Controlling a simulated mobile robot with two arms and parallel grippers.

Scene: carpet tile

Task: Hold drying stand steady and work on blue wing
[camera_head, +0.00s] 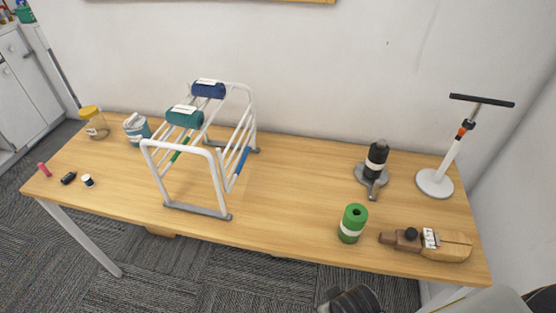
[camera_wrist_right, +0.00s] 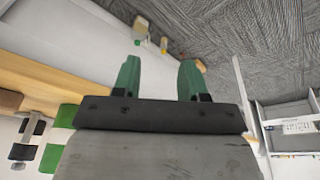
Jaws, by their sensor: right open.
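The drying stand (camera_head: 216,213) is a white tube frame with grey feet, standing upright left of the table's middle. The blue wing (camera_head: 237,167), marked by a blue sleeve, slopes down on its right side. A rack with a green sleeve (camera_head: 180,151) slopes on its left side. A navy roll (camera_head: 208,90) and a teal roll (camera_head: 185,117), both with white labels, lie across its top. My right gripper (camera_wrist_right: 157,82) has green fingers apart with nothing between them. It touches neither stand nor wing. My left gripper is not in view.
A green cylinder (camera_head: 352,223), a wooden block-like tool (camera_head: 446,245), a black cylinder on a grey base (camera_head: 376,160) and a white T-handled stand (camera_head: 435,183) occupy the table's right. A yellow-lidded jar (camera_head: 94,123) stands far left. The table (camera_head: 290,185) is clear between stand and green cylinder.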

